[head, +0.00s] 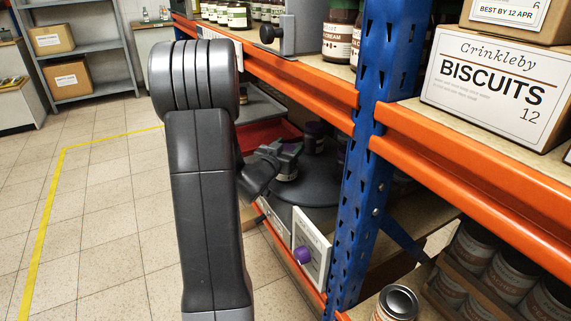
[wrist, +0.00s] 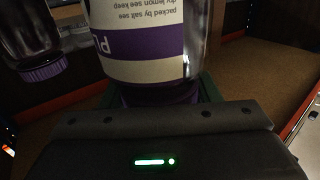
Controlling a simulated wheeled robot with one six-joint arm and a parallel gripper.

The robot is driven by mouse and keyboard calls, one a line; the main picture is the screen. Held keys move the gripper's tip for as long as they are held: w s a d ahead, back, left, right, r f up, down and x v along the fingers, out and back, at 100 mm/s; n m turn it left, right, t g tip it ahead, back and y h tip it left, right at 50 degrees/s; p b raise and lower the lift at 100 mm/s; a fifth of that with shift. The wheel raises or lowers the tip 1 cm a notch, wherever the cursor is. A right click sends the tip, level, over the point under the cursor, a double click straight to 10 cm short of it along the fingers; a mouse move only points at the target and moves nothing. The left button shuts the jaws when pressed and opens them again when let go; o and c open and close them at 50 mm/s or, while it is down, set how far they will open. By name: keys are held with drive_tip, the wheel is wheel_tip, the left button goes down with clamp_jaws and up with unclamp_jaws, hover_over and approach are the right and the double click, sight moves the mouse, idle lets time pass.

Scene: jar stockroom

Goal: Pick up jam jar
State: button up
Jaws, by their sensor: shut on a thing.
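The jar (head: 287,172) with a purple lid and a pale label is at my gripper (head: 283,152), over a dark round stand on the lower shelf. In the wrist view the same jar (wrist: 140,42) appears upside down, with a white and purple label. My gripper is shut on its purple lid end. Whether the jar's base touches the stand cannot be told.
Another purple-lidded jar (head: 314,137) stands behind on the dark round stand (head: 318,189). A blue upright (head: 358,150) and an orange beam (head: 310,75) close in the bay at right and above. The tiled floor (head: 110,215) at left is clear.

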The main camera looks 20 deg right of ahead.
drive_tip(key=c, duration=0.6)
wheel_tip(320, 180, up, 10)
drive_tip(key=p, duration=0.4)
drive_tip(key=shift+r+p, duration=0.1)
drive_tip(key=shift+p, duration=0.2)
drive_tip(key=shift+c, duration=0.2)
wheel_tip(320, 180, down, 7)
drive_tip(key=shift+f+b, duration=0.1)
drive_tip(key=shift+b, duration=0.8)
drive_tip(key=shift+f+b, duration=1.05)
drive_tip(key=shift+f, duration=0.35)
drive_tip(key=shift+r+p, duration=0.3)
drive_tip(key=shift+p, duration=0.2)
drive_tip(key=shift+m+g+h+p, duration=0.3)
drive_tip(key=shift+p, duration=0.05)
drive_tip(key=shift+s+d+f+m+g+h+p, duration=0.15)
drive_tip(key=shift+m+g+h+p, duration=0.6)
drive_tip(key=shift+m+g+p, duration=0.4)
drive_tip(key=shift+s+m+g+h+p, duration=0.15)
drive_tip(key=shift+m+g+h+p, duration=0.7)
drive_tip(key=shift+g, duration=0.6)
